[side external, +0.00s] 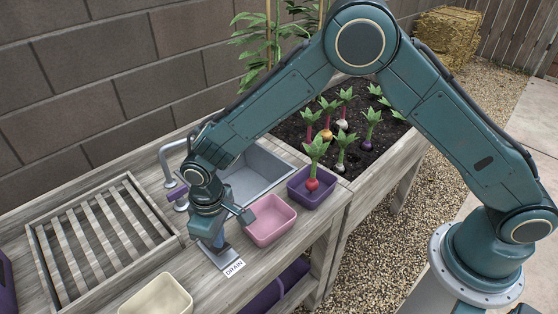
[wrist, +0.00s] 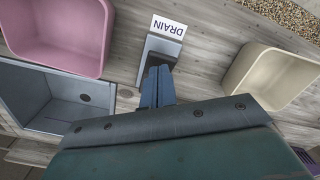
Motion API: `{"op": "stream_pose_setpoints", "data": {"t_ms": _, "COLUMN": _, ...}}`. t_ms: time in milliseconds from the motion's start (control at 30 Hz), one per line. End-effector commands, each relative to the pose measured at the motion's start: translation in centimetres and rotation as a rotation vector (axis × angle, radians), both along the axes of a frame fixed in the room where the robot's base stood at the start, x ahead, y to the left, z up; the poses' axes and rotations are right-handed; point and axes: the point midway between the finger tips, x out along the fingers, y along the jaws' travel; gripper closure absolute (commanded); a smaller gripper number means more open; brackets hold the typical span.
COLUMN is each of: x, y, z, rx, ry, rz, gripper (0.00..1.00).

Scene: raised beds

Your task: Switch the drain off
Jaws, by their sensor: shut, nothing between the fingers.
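The drain switch (wrist: 157,47) is a grey plate on the wooden bench top, with a white card reading DRAIN (wrist: 170,27) beside it. In the side view the plate (side external: 224,259) and card (side external: 235,267) lie at the bench's front edge. My gripper (wrist: 157,85) is shut and empty, pointing down with its fingers over the plate. In the side view my gripper (side external: 217,242) is right at the plate; I cannot tell whether it touches. The fingers hide part of the switch, and its position cannot be read.
A pink tub (side external: 270,221) stands close right of my gripper, and a cream tub (side external: 157,298) to the left. Behind are the sink (side external: 250,172) with a tap and a slatted rack (side external: 96,245). A purple tub (side external: 318,198) holds a red radish.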

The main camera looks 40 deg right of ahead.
Motion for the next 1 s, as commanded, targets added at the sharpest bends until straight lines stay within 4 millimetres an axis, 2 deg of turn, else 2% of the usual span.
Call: {"op": "stream_pose_setpoints", "data": {"t_ms": 1000, "x": 0.0, "y": 0.0, "z": -1.1, "rx": 0.000, "ry": 0.000, "rz": 0.000, "gripper": 1.00}}
